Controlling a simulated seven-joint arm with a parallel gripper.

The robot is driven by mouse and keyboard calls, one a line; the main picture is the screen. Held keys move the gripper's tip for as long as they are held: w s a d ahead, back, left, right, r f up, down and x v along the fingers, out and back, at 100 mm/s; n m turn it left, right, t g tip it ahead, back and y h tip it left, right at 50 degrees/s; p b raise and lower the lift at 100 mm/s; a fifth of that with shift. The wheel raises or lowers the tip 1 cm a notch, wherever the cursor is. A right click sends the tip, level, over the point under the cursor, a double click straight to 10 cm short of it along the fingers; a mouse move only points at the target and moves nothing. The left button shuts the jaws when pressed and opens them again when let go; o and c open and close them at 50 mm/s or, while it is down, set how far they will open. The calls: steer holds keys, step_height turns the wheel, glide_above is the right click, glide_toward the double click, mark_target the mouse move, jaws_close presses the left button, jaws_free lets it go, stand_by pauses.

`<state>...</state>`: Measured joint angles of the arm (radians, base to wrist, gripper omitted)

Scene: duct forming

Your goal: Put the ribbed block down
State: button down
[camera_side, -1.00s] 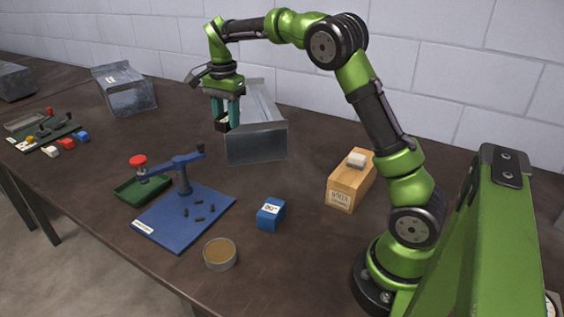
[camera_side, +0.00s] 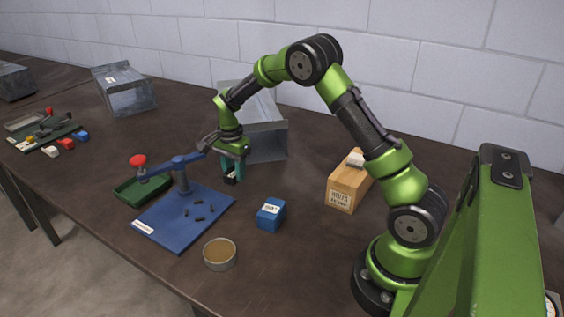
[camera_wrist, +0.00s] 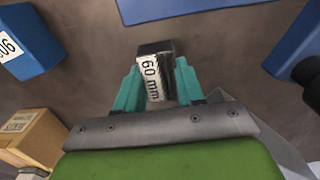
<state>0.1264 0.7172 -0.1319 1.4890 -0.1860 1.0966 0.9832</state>
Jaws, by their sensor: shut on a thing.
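A small dark block (camera_wrist: 156,48) with a white "60 mm" label is between the two teal fingers of my gripper (camera_wrist: 157,85) in the wrist view. My gripper is shut on it. In the side view my gripper (camera_side: 233,172) holds the block (camera_side: 230,179) low, between the blue plate and the metal duct. I cannot tell whether the block touches the table. Its ribs are not clear in either view.
A blue plate (camera_side: 160,222) with a lever and several small dark pieces lies left of my gripper. A blue block (camera_side: 271,215) and a round tin (camera_side: 220,254) are nearer the camera. A metal duct (camera_side: 268,143) stands behind. A wooden box (camera_side: 345,191) stands right.

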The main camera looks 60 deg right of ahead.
mark_target(234, 171)
steer(key=shift+f, duration=1.7)
steer(key=c, duration=0.7)
jaws_free()
steer(key=shift+f, duration=0.15)
